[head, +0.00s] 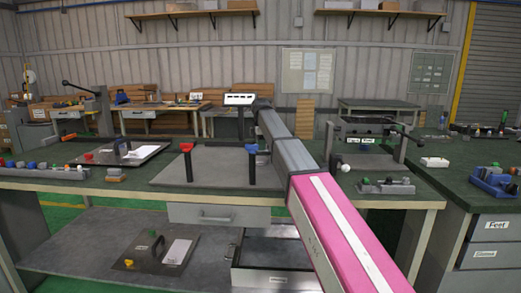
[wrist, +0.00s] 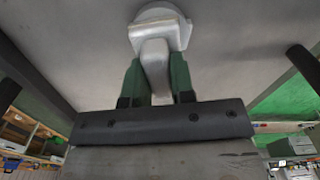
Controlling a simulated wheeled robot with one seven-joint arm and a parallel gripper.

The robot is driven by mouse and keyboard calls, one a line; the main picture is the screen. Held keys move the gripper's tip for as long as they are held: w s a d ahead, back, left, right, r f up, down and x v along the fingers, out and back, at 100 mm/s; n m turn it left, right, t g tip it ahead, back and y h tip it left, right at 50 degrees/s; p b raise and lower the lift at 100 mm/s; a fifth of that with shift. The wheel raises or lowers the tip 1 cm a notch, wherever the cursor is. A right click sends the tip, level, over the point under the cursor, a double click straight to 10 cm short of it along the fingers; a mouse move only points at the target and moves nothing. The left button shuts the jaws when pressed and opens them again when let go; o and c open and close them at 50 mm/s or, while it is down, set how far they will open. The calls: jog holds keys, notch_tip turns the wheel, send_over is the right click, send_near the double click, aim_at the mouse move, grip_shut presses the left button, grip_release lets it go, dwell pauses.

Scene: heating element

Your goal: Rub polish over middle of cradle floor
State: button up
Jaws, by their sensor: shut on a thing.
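My gripper (wrist: 156,78) has two green fingers, shut on the narrow neck of a pale grey tool (wrist: 160,36). The tool's wider, rounded head lies beyond the fingertips, against a grey surface (wrist: 230,40) that fills the upper wrist view. I cannot tell whether the head touches that surface. In the head view, a flat grey floor plate (head: 190,168) that looks like the cradle floor lies on the green bench, with dark posts along it. My pink and grey arm crosses its right side. My gripper and the tool cannot be made out there.
A red-topped post (head: 187,160) and a blue-topped post (head: 251,162) stand upright at the plate. A black tray (head: 115,152) lies to its left, and a rack of small parts (head: 385,186) to its right. Below, a drawer (head: 272,282) stands open.

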jog(key=shift+r, duration=2.35)
